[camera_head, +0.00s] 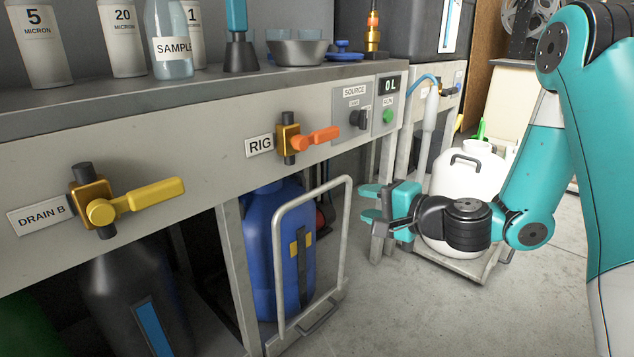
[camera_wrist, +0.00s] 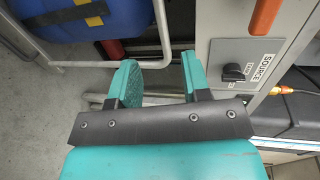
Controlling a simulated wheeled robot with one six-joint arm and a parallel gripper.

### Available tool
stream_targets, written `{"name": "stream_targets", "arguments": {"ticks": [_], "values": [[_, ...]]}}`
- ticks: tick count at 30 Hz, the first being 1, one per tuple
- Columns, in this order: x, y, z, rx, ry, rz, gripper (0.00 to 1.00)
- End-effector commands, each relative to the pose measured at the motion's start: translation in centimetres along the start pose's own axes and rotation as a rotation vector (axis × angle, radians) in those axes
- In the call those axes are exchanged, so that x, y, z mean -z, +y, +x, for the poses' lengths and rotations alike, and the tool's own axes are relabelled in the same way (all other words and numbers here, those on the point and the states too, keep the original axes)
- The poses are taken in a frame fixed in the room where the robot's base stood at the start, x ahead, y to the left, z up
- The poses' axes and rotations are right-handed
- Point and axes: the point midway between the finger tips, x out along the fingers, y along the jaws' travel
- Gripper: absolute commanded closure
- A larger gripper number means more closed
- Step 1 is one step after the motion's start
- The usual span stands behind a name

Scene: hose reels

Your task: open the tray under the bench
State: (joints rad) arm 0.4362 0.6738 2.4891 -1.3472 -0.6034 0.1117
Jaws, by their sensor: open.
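Under the bench a low grey metal tray (camera_head: 337,299) carries a blue drum (camera_head: 262,240). A tall pale hoop rail (camera_head: 313,188) stands at the tray's front, and a low handle (camera_head: 318,320) is on its front edge. My gripper (camera_head: 367,203) is open and empty, just right of the rail in the head view. In the wrist view the rail (camera_wrist: 163,30) runs beyond the open fingers (camera_wrist: 160,72), with the drum (camera_wrist: 75,15) at upper left. No finger is around the rail; the exact gap in depth is hard to tell.
Bench valves stick out above: yellow DRAIN B (camera_head: 140,200) and orange RIG (camera_head: 316,139). The SOURCE panel (camera_head: 353,108) is near my gripper. A white container (camera_head: 470,172) stands on a low stand behind my wrist. Grey floor (camera_head: 400,310) in front is clear.

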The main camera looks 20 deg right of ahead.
Motion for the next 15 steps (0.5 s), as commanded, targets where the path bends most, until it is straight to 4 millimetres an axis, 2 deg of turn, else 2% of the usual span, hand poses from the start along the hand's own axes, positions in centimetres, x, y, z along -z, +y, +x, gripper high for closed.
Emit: {"name": "stream_targets", "arguments": {"ticks": [9,15], "values": [[-0.2,0.1,7.5,0.002,-0.006,-0.008,0.56],[-0.2,0.1,11.6,0.002,-0.005,-0.005,0.56]]}}
